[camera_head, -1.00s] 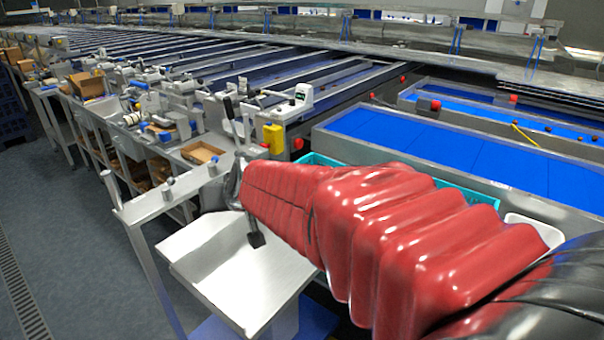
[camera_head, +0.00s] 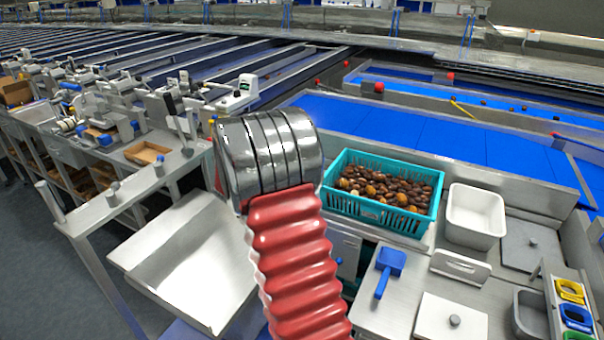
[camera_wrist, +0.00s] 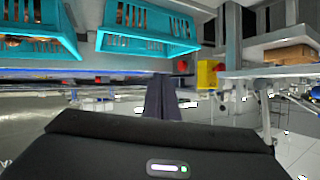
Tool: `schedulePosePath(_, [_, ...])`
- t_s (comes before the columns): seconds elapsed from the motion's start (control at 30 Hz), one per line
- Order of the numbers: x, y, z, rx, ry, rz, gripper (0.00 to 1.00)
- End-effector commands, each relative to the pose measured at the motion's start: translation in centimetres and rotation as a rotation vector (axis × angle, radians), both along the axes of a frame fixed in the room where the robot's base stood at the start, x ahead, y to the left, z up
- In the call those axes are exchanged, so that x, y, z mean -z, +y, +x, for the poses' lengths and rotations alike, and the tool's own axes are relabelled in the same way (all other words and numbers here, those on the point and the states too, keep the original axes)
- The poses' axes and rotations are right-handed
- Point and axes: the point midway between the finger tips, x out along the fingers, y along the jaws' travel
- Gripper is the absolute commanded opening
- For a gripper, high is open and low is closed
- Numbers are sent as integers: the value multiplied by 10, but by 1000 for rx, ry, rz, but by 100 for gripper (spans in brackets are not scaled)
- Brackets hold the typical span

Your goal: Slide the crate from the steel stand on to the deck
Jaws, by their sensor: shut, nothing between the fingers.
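A teal slatted crate (camera_head: 335,205) full of brown dates (camera_head: 385,187) stands upright on a steel surface beside the blue belt in the head view. A flat steel plate (camera_head: 190,265) lies at lower left, apart from the crate; I cannot tell which surface is the deck. In the wrist view two teal slatted crates show along the top, one at left (camera_wrist: 45,20) and one at the centre (camera_wrist: 150,25). My gripper (camera_wrist: 163,98) is shut and empty below them, apart from both. In the head view it is hidden behind my red-sleeved arm.
A white tub (camera_head: 475,212) stands right of the crate. Coloured rings (camera_head: 575,315) sit at far right. Small machines (camera_head: 100,130) line the bench at left.

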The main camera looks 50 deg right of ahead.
Motion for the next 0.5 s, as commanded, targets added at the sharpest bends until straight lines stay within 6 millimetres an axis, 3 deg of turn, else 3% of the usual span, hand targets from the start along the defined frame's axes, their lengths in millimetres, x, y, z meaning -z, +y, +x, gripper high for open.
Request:
schedulePosePath(0.1, [33, -40, -14, 114, 23, -36, 0])
schedulePosePath(0.23, [62, -77, -33, 232, 53, -78, 0])
schedulePosePath(0.33, [79, -96, -47, 300, 72, -103, 0])
schedulePosePath(0.5, [91, -109, -59, 354, 89, -124, 0])
